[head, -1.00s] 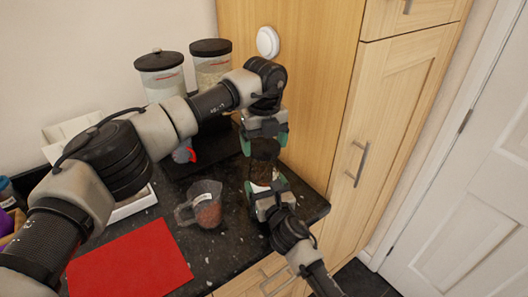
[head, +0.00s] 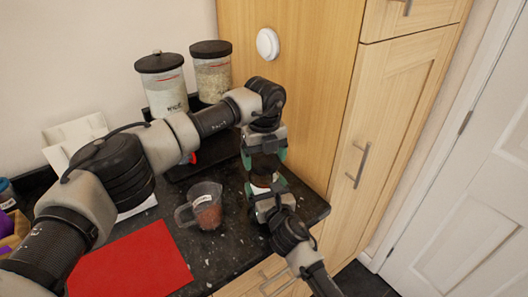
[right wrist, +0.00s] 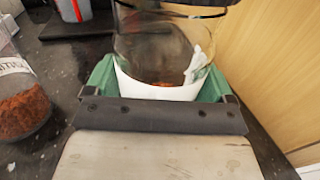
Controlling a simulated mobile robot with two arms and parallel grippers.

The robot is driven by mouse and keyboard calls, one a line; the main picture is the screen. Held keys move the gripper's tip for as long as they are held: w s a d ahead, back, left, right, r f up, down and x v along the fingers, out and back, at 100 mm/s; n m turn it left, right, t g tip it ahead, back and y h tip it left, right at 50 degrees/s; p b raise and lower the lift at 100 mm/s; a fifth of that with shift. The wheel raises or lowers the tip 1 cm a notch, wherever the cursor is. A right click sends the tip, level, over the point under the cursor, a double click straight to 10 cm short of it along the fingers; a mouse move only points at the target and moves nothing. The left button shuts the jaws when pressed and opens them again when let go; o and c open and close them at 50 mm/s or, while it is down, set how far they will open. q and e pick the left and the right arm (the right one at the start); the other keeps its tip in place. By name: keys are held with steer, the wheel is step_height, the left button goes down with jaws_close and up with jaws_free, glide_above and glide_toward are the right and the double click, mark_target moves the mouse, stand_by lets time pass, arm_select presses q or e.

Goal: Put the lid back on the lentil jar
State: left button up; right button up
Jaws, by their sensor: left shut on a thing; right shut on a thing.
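The glass jar (right wrist: 160,55) with a white lower band stands at the right of the dark counter; a little orange-brown shows low inside it. My right gripper (head: 266,186) is shut on the jar from the front, its green fingers on both sides in the right wrist view (right wrist: 160,85). My left gripper (head: 265,158) points down directly above and is shut on the dark lid (right wrist: 180,4), at the jar's mouth. The fingers and wrist mostly hide the lid in the head view. I cannot tell whether it is seated.
A measuring jug (head: 207,207) of reddish-brown lentils stands left of the jar. A red mat (head: 130,262) lies at the front left. Two black-lidded canisters (head: 163,85) (head: 213,72) stand at the back. A tall wooden cabinet (head: 290,60) rises close behind the grippers. The counter edge is near.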

arm_select(q)
steer(key=shift+f, duration=0.7)
stand_by(0.5)
